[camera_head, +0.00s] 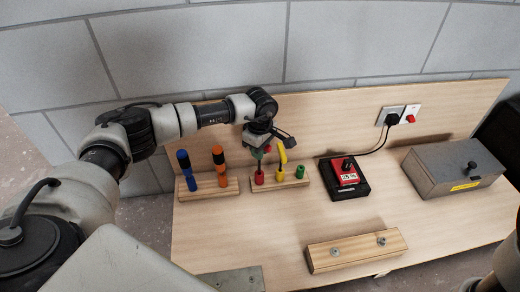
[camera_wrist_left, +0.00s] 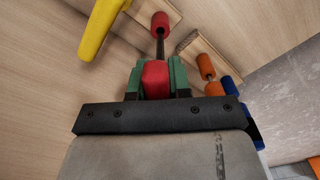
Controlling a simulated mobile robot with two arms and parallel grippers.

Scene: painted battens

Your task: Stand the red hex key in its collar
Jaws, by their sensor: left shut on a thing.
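My left gripper (camera_head: 262,154) is shut on the red hex key (camera_wrist_left: 155,76), whose red grip sits between the greenish fingers (camera_wrist_left: 157,78) in the left wrist view. Its thin grey shaft points towards the red collar (camera_head: 259,178), which also shows in the left wrist view (camera_wrist_left: 160,22). The shaft's end appears at or just over the collar; I cannot tell whether it is inside. The red collar stands on a wooden batten (camera_head: 265,187). My right gripper is not in view.
On the same batten, a yellow hex key (camera_head: 283,153) stands close right, then a green collar (camera_head: 300,172). Left are blue (camera_head: 184,168) and orange (camera_head: 219,165) screwdrivers. A black-and-red device (camera_head: 345,172), metal box (camera_head: 455,168) and front batten (camera_head: 355,252) are farther right.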

